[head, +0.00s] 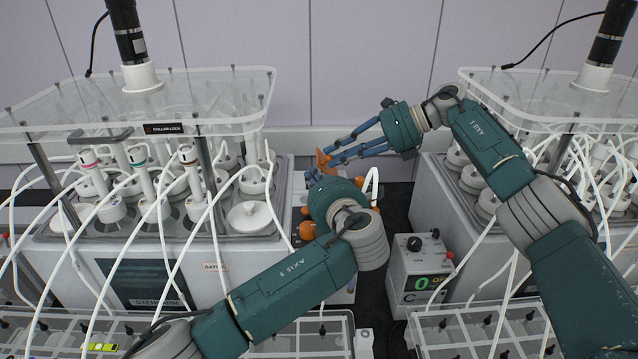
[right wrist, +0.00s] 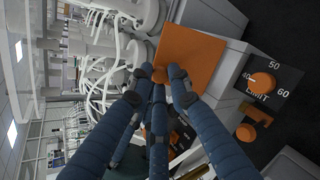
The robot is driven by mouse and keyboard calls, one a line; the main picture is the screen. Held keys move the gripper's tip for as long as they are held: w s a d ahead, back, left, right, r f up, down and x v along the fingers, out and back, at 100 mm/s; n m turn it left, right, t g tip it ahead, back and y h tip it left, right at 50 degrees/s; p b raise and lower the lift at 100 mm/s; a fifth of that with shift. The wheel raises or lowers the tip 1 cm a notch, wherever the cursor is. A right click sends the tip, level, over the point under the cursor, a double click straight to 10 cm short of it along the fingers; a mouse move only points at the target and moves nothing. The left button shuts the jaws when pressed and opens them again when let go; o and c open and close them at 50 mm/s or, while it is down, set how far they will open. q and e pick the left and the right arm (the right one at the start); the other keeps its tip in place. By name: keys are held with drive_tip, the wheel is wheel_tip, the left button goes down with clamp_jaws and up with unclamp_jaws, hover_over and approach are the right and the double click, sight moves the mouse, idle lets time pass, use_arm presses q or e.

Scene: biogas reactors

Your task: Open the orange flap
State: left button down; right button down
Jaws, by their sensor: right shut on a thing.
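The orange flap (head: 322,158) stands raised at an angle on the back of the left reactor unit. In the right wrist view it is an orange square plate (right wrist: 190,55). My right gripper (head: 330,156) reaches in from the right, its blue fingers shut at the flap's edge. In the right wrist view the fingertips (right wrist: 165,75) meet at the flap's lower left, with a bit of orange between them. My left gripper (head: 314,176) is just below and in front of the flap, mostly hidden behind its own wrist, so its fingers cannot be read.
Orange knobs (head: 307,230) sit on the left unit's side; one dial (right wrist: 262,84) is marked LIMIT. A grey control box (head: 418,270) stands between the two reactors. White tubes and clear lids crowd both sides. The gap between the units is narrow.

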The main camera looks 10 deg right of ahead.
drive_tip(key=shift+r, duration=0.1)
idle(0.3)
idle(0.3)
drive_tip(key=c, duration=1.7)
unclamp_jaws()
drive_tip(key=shift+a, duration=0.1)
drive_tip(key=shift+o, duration=0.4)
